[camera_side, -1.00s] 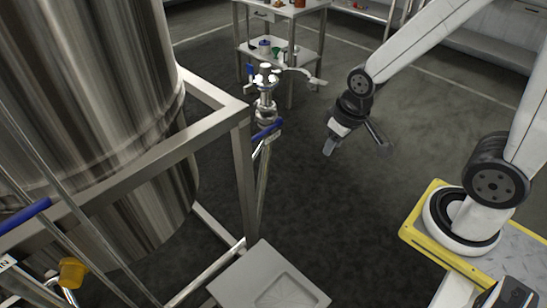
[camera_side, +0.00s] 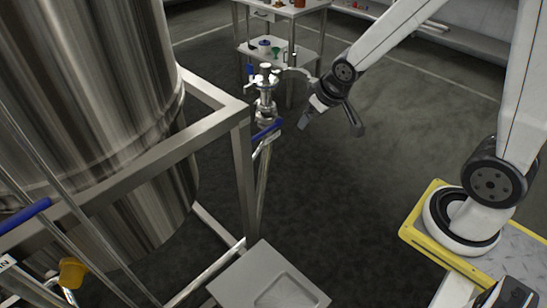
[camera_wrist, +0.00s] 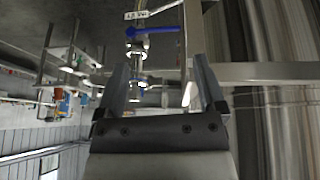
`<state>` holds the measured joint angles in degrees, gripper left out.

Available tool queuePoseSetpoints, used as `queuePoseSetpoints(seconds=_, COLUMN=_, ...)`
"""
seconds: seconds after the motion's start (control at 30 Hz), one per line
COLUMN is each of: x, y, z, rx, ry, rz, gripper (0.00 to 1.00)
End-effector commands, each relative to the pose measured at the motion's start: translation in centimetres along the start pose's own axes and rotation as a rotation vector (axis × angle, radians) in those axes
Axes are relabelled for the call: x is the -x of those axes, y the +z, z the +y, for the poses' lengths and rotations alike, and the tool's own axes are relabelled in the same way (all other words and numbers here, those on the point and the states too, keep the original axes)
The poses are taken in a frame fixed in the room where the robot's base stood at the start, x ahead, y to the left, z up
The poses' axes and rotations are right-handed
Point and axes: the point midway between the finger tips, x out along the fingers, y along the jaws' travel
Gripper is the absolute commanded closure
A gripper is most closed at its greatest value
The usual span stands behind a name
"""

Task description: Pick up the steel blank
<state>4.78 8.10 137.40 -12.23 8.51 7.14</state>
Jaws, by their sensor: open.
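A bright steel fitting (camera_side: 265,98) with a clamp stands by the tank frame, with a blue-handled valve (camera_side: 267,131) below it. A round steel piece (camera_side: 265,67) tops the fitting; I cannot tell whether this is the steel blank. My gripper (camera_side: 304,122) is to the right of the fitting and apart from it, with nothing seen in it. In the wrist view my gripper (camera_wrist: 162,88) has its two fingers spread wide. Between and beyond them show steel fittings (camera_wrist: 137,52) and a blue handle (camera_wrist: 152,32).
The big steel tank (camera_side: 100,100) and its square-tube frame (camera_side: 243,170) fill the left. A grey tray (camera_side: 240,278) with a recess lies at the bottom. A shelf trolley (camera_side: 310,45) with small items stands behind. The dark floor between the frame and my yellow-edged base is clear.

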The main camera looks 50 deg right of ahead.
Motion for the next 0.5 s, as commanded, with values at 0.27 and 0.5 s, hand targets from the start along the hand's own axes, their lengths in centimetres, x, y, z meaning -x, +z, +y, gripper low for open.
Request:
queuePoseSetpoints(seconds=0.27, x=-4.0, y=-10.6, z=5.3, rx=0.028, ry=0.014, rz=0.311, gripper=0.11)
queuePoseSetpoints(seconds=0.5, x=-6.9, y=-17.0, z=9.1, rx=0.082, ry=-0.068, rz=0.540, gripper=0.11)
